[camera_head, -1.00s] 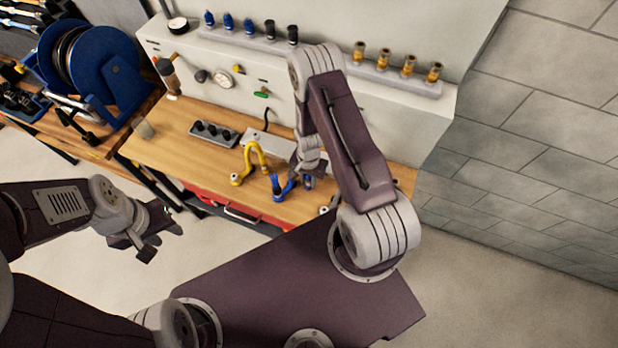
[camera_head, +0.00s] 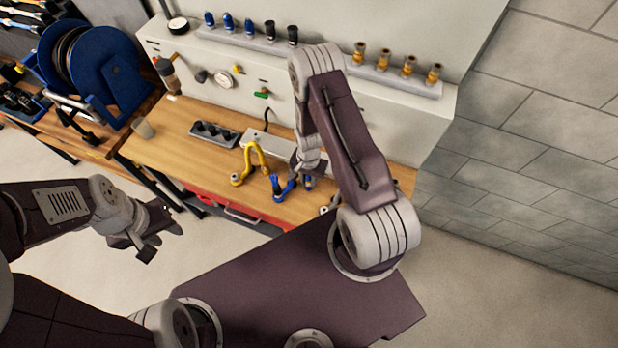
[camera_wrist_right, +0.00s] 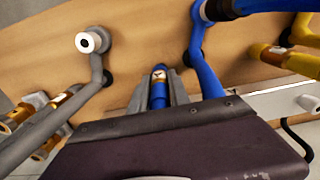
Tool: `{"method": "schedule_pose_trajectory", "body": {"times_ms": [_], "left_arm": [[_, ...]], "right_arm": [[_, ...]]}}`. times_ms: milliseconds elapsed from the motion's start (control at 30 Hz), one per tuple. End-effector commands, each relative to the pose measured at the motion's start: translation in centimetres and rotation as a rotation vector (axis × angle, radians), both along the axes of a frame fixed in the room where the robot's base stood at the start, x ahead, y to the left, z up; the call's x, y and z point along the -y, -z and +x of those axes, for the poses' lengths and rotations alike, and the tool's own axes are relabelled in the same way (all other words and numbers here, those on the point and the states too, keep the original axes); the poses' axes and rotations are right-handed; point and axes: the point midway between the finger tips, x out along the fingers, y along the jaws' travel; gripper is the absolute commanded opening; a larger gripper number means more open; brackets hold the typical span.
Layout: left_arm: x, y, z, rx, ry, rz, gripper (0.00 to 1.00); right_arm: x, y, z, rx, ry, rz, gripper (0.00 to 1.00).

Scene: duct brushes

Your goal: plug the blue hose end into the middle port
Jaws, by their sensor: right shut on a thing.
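My right gripper (camera_wrist_right: 158,88) is shut on the blue hose end (camera_wrist_right: 159,97), which has a brass-coloured tip pointing away from the wrist. In the head view my right gripper (camera_head: 307,177) is over the front of the wooden bench, partly hidden by its own arm. The blue hose (camera_wrist_right: 206,60) bends beside the right finger; its curve also shows in the head view (camera_head: 284,190). Which port is the middle one cannot be made out, nor can any contact between tip and port. My left gripper (camera_head: 161,241) is open and empty, left of the bench front.
A yellow hose (camera_head: 251,160) stands left of the blue one. A grey hose (camera_wrist_right: 97,72) with a white end is left in the wrist view, near brass fittings (camera_wrist_right: 55,102). A pale block (camera_head: 268,143) and dark tray (camera_head: 214,133) lie behind.

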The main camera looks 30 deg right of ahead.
Motion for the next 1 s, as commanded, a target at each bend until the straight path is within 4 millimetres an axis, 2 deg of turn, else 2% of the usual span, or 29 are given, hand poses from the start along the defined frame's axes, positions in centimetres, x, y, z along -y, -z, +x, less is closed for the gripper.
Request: {"method": "schedule_pose_trajectory", "body": {"times_ms": [1000], "left_arm": [[0.0, -3.5, 0.0, 0.000, 0.000, 0.000, 0.36]], "right_arm": [[0.0, -4.4, 0.1, 0.001, 0.000, 0.000, 0.00]]}}
